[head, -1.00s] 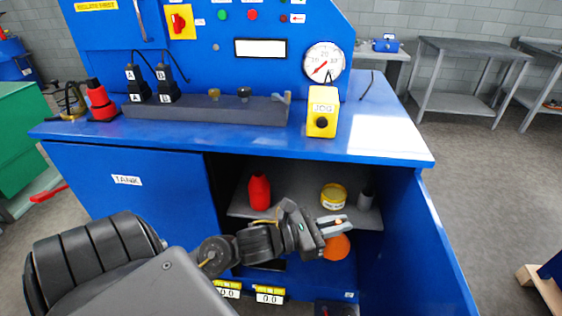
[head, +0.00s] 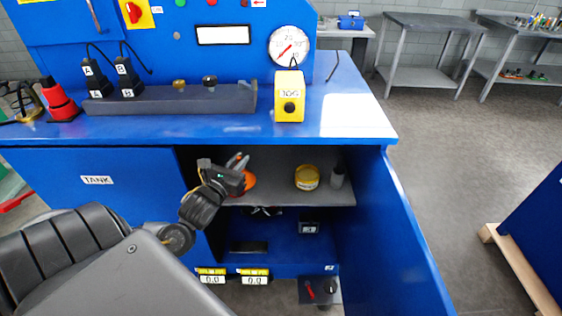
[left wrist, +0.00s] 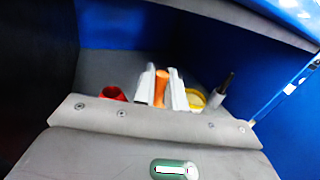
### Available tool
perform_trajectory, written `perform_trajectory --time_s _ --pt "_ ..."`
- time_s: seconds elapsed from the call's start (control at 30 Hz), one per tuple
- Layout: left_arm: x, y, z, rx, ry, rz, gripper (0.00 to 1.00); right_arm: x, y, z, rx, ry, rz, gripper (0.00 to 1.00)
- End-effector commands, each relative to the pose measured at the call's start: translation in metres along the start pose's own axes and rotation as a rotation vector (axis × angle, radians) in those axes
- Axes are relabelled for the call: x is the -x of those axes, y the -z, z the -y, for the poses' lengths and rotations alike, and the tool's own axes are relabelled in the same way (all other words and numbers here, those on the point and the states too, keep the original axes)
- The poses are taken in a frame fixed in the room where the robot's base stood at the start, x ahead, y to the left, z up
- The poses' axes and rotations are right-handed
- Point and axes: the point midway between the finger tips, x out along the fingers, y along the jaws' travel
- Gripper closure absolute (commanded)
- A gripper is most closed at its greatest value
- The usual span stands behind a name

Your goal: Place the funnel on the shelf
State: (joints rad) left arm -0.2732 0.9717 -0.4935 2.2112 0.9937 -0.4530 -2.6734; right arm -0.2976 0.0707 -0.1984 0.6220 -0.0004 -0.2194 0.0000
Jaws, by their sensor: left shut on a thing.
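The orange funnel (head: 250,181) is partly hidden by my left gripper (head: 238,163). My left gripper is shut on it, in the cabinet opening at the left part of the grey shelf (head: 290,197). In the left wrist view, a narrow orange part of the funnel (left wrist: 160,88) stands between the two pale fingers (left wrist: 161,87). I cannot tell whether the funnel touches the shelf. My right gripper is not in view.
A yellow tub (head: 307,178) and a grey cylinder (head: 337,178) stand on the shelf's right part. A red object (left wrist: 113,93) shows left of the fingers in the left wrist view. The open blue door (head: 405,235) bounds the right side. Mid-shelf is clear.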

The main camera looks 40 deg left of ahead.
Motion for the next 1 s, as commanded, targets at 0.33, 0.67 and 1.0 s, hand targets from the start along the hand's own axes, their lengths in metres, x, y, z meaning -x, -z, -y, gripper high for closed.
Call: perform_trajectory --time_s 0.33,0.67,1.0 --pt "-0.030 0.011 0.005 0.003 -0.013 0.006 1.00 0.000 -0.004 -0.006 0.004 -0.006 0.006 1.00" --pt "-0.104 0.060 0.029 0.002 -0.011 0.000 1.00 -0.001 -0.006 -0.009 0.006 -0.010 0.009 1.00" --pt "-0.129 0.092 0.037 0.002 -0.008 0.002 1.00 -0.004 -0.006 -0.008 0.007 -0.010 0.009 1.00"
